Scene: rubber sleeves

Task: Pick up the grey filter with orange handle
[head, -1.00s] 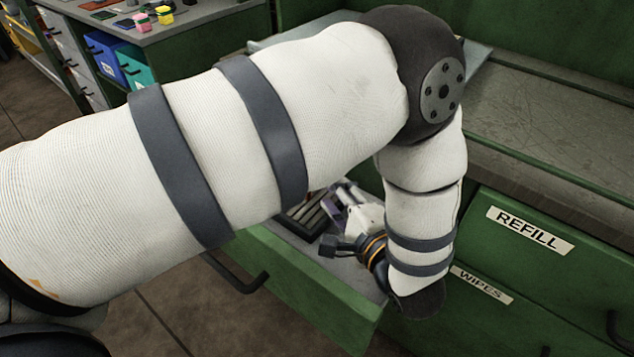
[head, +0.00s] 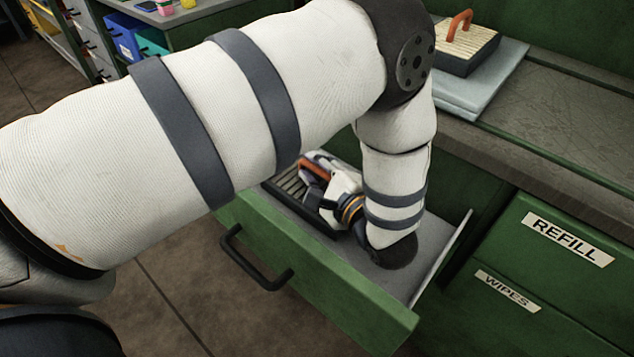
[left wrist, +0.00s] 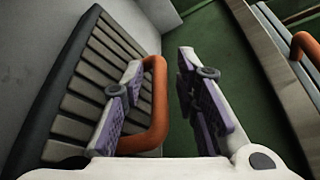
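A filter with pale grey slats and a dark frame (head: 297,211) lies in the open green drawer; its orange handle (head: 318,163) shows partly beside my gripper. In the left wrist view the slatted filter (left wrist: 85,75) is at the left, and its orange handle (left wrist: 160,105) stands between my spread fingers. My left gripper (left wrist: 165,105) is open around the handle bar, the left finger overlapping the handle loop. It also shows, partly hidden, in the head view (head: 318,185). A similar filter (head: 455,55) with an orange handle (head: 459,23) lies on the bench. My right gripper is out of view.
The drawer (head: 310,285) has a black pull (head: 255,262) and a raised side wall (head: 440,258). The bench filter rests on a grey-blue pad (head: 490,85). The bench beyond it is bare. Drawers marked REFILL (head: 567,240) and WIPES (head: 507,290) are shut. Bins (head: 125,38) stand far left.

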